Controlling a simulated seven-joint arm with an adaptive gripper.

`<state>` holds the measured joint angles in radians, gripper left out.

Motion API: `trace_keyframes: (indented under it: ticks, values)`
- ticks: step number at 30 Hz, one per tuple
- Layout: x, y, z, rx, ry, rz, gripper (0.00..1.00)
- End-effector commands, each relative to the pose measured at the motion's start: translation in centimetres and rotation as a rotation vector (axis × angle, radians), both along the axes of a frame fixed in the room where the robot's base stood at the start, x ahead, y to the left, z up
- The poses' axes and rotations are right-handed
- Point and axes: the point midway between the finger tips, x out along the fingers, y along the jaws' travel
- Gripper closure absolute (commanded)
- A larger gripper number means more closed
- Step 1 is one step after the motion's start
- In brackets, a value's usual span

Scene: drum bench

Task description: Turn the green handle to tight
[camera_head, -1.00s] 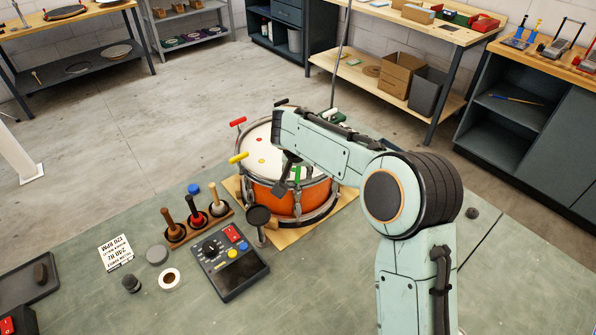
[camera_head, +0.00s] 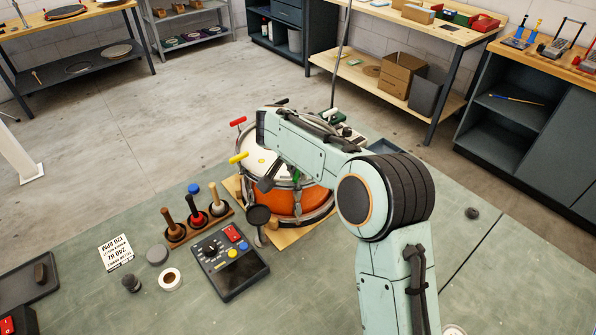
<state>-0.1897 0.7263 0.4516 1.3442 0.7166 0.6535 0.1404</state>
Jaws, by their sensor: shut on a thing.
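An orange drum (camera_head: 291,205) with a white head stands on a wooden board on the bench. Several coloured handles stand around its rim. The green handle (camera_head: 296,176) is at the near side of the rim, and only a small part of it shows beside my arm. My gripper (camera_head: 279,181) is low over this near rim, right by the green handle, and shut on it. My arm hides much of the drum head and most of the grip, so the exact finger contact and the handle's angle cannot be made out.
A red handle (camera_head: 238,121) and a yellow handle (camera_head: 238,158) stick out on the drum's left. The bench's front middle is clear.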

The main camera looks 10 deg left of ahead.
Motion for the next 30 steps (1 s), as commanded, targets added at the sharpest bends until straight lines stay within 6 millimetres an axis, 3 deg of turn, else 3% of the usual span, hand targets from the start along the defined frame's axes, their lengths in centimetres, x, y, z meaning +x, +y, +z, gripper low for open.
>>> trace_keyframes:
  ticks: [30]
  values:
    - [0.04, 0.01, -0.13, -0.004, -0.005, -0.961, 1.00]
